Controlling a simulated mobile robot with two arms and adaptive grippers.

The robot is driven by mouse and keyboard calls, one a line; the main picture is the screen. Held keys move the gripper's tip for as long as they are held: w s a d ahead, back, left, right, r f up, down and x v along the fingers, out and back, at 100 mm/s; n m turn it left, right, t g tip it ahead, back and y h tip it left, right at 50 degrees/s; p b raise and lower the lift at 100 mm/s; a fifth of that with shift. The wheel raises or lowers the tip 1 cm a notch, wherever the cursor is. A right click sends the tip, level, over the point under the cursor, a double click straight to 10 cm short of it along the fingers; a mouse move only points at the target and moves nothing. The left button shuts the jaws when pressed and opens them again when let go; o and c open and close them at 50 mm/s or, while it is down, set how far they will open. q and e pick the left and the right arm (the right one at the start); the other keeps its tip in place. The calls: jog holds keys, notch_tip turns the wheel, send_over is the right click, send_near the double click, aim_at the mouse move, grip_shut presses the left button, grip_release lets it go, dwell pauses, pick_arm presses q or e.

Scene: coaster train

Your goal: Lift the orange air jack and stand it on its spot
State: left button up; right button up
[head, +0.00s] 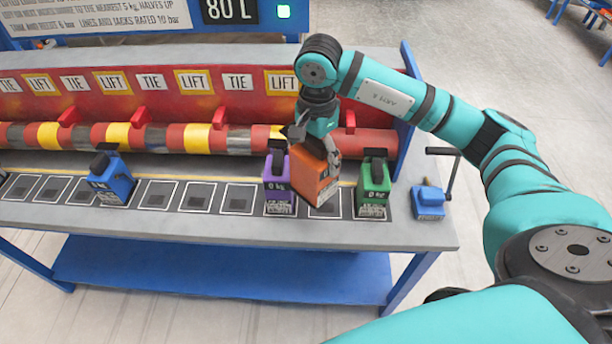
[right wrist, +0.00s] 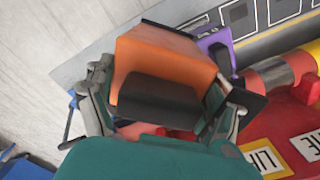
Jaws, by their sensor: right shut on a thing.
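The orange air jack (head: 312,180) is gripped by my right gripper (head: 312,138), which comes down on it from above. The jack is tilted and looks held a little above the row of marked spots, between the purple jack (head: 276,185) and the green jack (head: 373,190). An outlined spot (head: 326,206) shows partly below and right of it. In the right wrist view the orange jack (right wrist: 165,60) with its black top sits between the fingers of the right gripper (right wrist: 160,100). My left gripper is not in view.
A blue jack (head: 112,182) stands on the row to the left, with several empty spots around it. A blue hand pump (head: 428,200) with a lever stands at the table's right end. A red and yellow coaster track (head: 195,138) runs behind the row.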

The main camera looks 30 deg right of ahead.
jog(key=w+d+r+m+p, duration=0.2)
jog(key=w+d+m+p, duration=0.1)
jog(key=d+m, duration=0.3)
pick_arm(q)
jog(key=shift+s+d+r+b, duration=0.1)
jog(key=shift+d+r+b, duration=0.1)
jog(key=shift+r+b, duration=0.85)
pick_arm(e)
notch_tip(320, 180, down, 10)
jog(key=w+m, duration=0.1)
jog(key=m, duration=0.2)
jog(key=shift+d, duration=0.15)
